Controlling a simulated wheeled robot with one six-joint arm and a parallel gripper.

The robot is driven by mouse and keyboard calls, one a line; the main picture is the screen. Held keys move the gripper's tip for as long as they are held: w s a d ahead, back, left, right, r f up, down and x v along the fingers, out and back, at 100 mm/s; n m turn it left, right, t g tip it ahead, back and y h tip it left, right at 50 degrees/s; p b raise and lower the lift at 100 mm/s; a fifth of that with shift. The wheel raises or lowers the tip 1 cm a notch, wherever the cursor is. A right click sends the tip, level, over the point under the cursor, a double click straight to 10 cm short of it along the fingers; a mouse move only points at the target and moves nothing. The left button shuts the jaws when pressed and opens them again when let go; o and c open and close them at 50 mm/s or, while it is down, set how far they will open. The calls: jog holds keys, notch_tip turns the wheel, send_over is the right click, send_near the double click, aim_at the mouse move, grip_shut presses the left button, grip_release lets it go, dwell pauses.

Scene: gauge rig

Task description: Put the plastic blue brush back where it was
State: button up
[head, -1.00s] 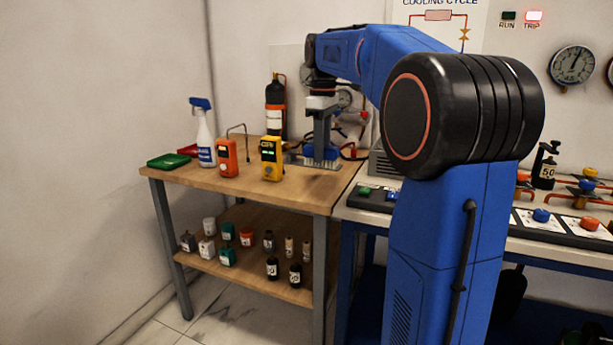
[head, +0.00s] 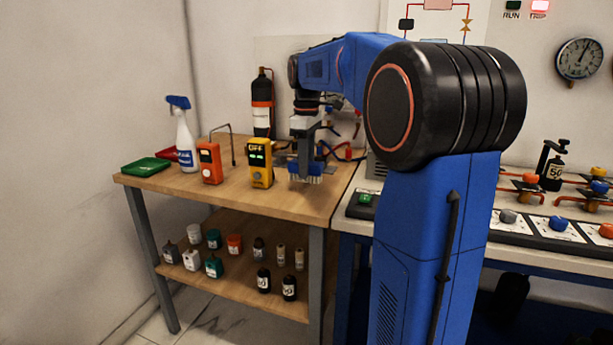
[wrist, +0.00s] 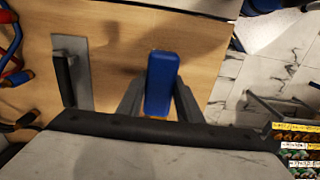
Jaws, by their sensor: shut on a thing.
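The blue brush (head: 312,169) hangs from my gripper (head: 304,155) over the right part of the wooden bench (head: 215,193) in the head view. In the wrist view, the blue brush (wrist: 161,82) sits between the two grey fingers of my gripper (wrist: 158,100), which are shut on it. The bench top (wrist: 205,40) lies beneath it. I cannot tell how small the gap is between the bristles and the bench. A grey plate with a black handle (wrist: 84,90) lies on the bench to the left of the brush in the wrist view.
A black cylinder (head: 262,110) stands behind. The bench edge is near on the right. Several small bottles fill the lower shelf.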

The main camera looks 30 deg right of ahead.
jog(key=shift+f, duration=1.65)
jog(key=o, duration=1)
jog(key=shift+f, duration=0.15)
notch_tip(320, 180, up, 12)
jog(key=shift+r, duration=0.15)
jog(key=s+a+f+m+t, duration=0.1)
jog(key=s+a+f+m, duration=0.1)
jog(key=s+a+f, duration=0.3)
jog(key=s+a+f+m+t, duration=0.2)
jog(key=s+a+f, duration=0.3)
jog(key=s+f, duration=0.6)
jog(key=s+a+f+m+t, duration=0.1)
jog(key=s+a+f+m, duration=0.2)
jog(key=s+f, duration=0.6)
jog(key=shift+s+a+f+m+t, duration=0.15)
jog(key=shift+s+a, duration=0.3)
jog(key=shift+s, duration=0.45)
jog(key=shift+s+a+r+m+t, duration=0.1)
jog(key=shift+s+a, duration=0.4)
jog(key=shift+s, duration=0.35)
jog(key=shift+s+a+f+m+t, duration=0.15)
jog(key=shift+s+a, duration=0.3)
jog(key=shift+s, duration=0.45)
